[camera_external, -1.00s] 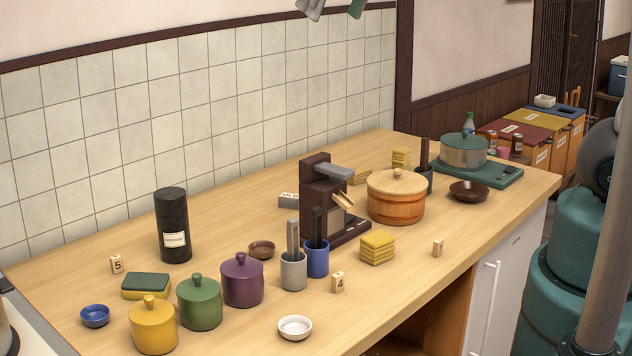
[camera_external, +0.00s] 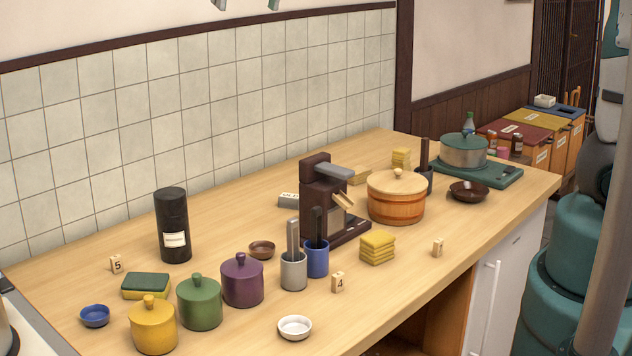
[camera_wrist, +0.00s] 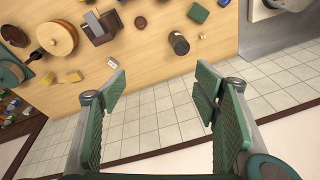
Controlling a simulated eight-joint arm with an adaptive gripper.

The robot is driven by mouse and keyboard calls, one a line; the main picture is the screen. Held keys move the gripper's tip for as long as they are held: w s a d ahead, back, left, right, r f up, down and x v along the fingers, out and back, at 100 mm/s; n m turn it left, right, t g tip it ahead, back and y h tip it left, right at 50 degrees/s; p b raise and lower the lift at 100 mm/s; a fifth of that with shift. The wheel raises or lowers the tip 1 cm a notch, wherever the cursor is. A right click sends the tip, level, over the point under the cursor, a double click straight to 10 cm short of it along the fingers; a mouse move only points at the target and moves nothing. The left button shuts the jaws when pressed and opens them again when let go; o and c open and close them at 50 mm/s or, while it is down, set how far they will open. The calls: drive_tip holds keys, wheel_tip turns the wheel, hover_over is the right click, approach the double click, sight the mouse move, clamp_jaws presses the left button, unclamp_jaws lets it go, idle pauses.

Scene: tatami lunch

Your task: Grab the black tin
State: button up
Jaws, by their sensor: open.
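The black tin (camera_external: 173,215) is a tall cylinder with a white label, standing upright on the wooden counter near the tiled wall at left. In the wrist view the black tin (camera_wrist: 180,44) shows from above, at upper centre and slightly right. My gripper (camera_external: 245,3) shows only as fingertips at the top edge of the external view, high above and to the right of the tin, not touching it. In the wrist view my gripper (camera_wrist: 160,88) is open with green pads wide apart and nothing between them.
A green-and-yellow sponge (camera_external: 146,286), a green lidded jar (camera_external: 200,304), a purple lidded jar (camera_external: 242,280) and a brown dish (camera_external: 262,250) stand around the tin's front side. A dark brown machine (camera_external: 318,200) stands further right. The counter between tin and machine is mostly clear.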

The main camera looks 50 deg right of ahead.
drive_tip(key=w+a+f+m+g, duration=0.1)
drive_tip(key=w+a+f, duration=0.25)
drive_tip(key=w, duration=0.55)
drive_tip(key=m+g+b, duration=0.1)
drive_tip(key=m+g, duration=0.1)
hover_over(169, 193)
wheel_tip(169, 193, down, 5)
wheel_tip(169, 193, down, 36)
drive_tip(key=shift+r, duration=0.2)
drive_tip(key=shift+f, duration=0.1)
drive_tip(key=shift+f, duration=1.2)
drive_tip(key=shift+d+f+p, duration=0.15)
drive_tip(key=shift+f+p, duration=0.3)
drive_tip(key=shift+f, duration=2.15)
